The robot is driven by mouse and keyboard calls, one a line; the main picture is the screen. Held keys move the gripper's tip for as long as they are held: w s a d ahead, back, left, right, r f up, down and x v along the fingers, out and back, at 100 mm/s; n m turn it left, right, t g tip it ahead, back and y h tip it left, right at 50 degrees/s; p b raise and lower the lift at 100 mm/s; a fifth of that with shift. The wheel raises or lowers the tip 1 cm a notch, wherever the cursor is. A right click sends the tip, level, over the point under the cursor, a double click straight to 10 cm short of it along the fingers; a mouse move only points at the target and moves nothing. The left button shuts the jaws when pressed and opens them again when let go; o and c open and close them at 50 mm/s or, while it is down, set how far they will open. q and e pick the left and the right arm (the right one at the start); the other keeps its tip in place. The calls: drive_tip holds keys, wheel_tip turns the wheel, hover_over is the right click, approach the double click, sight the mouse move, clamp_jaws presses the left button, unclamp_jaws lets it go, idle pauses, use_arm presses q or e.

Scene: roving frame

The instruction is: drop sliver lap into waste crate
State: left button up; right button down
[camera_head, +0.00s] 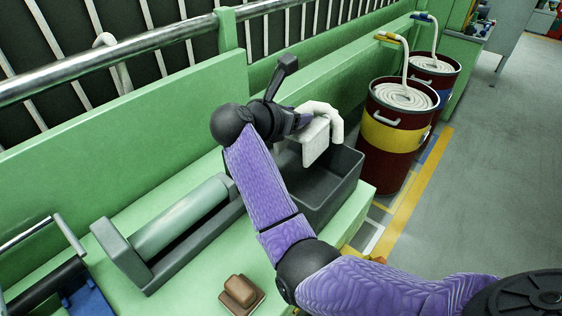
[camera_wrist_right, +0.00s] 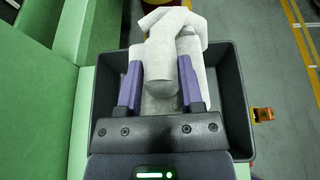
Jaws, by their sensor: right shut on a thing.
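The sliver lap (camera_head: 316,142) is a white, folded soft piece. My right gripper (camera_head: 300,122) is shut on it, and it hangs over the waste crate. In the right wrist view the lap (camera_wrist_right: 165,75) sits between the two purple fingers of the right gripper (camera_wrist_right: 160,64), with a folded end beyond the fingertips. The waste crate (camera_head: 345,165) is a dark grey open box on the green bench; its rim surrounds the lap in the right wrist view (camera_wrist_right: 237,95). My arm hides part of the crate. My left gripper is not in view.
A pale green roller in a grey cradle (camera_head: 180,218) lies left of the crate. A brown block on a small base (camera_head: 240,290) is at the front. Dark red drums with coiled sliver (camera_head: 395,135) stand right of the bench. A steel rail (camera_head: 130,48) runs behind.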

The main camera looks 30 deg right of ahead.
sight(288, 138)
drive_tip(key=f, duration=0.1)
drive_tip(key=f+b, duration=0.1)
drive_tip(key=f, duration=0.1)
drive_tip(key=f+b, duration=0.1)
drive_tip(key=shift+s+f, duration=0.2)
drive_tip(key=shift+s, duration=0.1)
drive_tip(key=shift+f+b, duration=0.3)
drive_tip(key=shift+b, duration=0.05)
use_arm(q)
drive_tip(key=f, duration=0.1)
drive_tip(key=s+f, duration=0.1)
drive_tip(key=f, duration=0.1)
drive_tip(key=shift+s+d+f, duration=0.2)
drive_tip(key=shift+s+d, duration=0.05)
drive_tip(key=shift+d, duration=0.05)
use_arm(e)
drive_tip(key=shift+a, duration=0.1)
drive_tip(key=shift+c, duration=0.7)
unclamp_jaws()
drive_tip(key=shift+a+r, duration=0.1)
drive_tip(key=v, duration=0.9)
drive_tip(key=shift+w, duration=0.1)
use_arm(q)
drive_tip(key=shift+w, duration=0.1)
use_arm(e)
drive_tip(key=shift+a+r, duration=0.1)
drive_tip(key=shift+a, duration=0.2)
